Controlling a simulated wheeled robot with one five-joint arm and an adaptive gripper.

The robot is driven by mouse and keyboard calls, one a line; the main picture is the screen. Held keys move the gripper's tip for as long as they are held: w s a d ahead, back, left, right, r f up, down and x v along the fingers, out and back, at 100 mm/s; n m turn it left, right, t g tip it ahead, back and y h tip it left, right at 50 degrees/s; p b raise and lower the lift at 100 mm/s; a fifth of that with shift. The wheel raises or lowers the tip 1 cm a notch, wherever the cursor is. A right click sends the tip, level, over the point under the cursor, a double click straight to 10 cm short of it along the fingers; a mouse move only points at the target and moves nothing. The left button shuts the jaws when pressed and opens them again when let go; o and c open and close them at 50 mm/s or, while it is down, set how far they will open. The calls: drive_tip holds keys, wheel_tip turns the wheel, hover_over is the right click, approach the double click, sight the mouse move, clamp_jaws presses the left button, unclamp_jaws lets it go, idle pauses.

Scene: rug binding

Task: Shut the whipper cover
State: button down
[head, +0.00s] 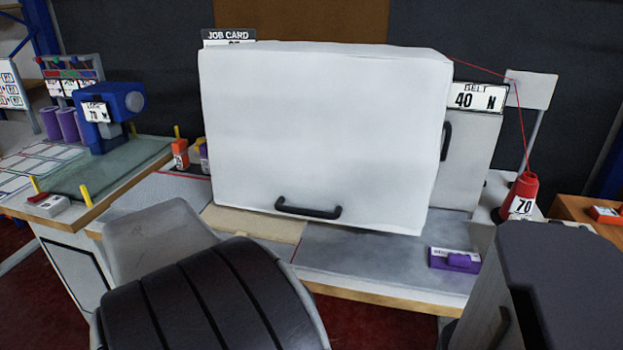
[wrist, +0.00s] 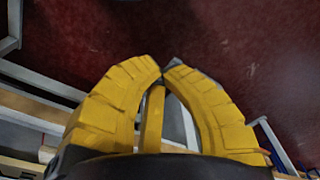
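The whipper cover (head: 325,140) is a large white box-like cover in the middle of the head view, above the bench. A black bar handle (head: 308,209) is on its front near the lower edge. The lower edge looks tilted and seems to stand above the bench top, but I cannot tell the gap. The cover hides what is behind it. My gripper (wrist: 164,72) shows in the wrist view with yellow ribbed fingers, their tips together and nothing clearly held. It is over the red floor, apart from the cover, which the wrist view does not show.
The grey bench top (head: 385,258) is clear in front, except for a purple labelled block (head: 455,259). A grey panel (head: 466,150) with a belt sign stands behind right. A red thread cone (head: 519,195) is at right, a blue machine (head: 112,110) at left.

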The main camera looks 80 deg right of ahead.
drive_tip(key=s+d+r+m+p, duration=0.5)
drive_tip(key=d+r+m+p, duration=0.1)
drive_tip(key=d+r+m, duration=0.25)
drive_tip(key=s+d+r+m+p, duration=0.4)
drive_tip(key=d+r+m+p, duration=0.2)
drive_tip(key=d+r+m, duration=0.3)
drive_tip(key=s+d+r+m+p, duration=0.5)
drive_tip(key=d+r+m+p, duration=0.1)
drive_tip(key=d+r+m, duration=0.3)
wheel_tip(320, 180, down, 15)
drive_tip(key=d+m+p, duration=0.1)
drive_tip(key=p, duration=0.5)
drive_tip(key=shift+w+d+g, duration=0.2)
drive_tip(key=shift+w+g, duration=0.05)
drive_tip(key=shift+g, duration=0.05)
drive_tip(key=shift+m, duration=0.25)
drive_tip(key=shift+f, duration=0.1)
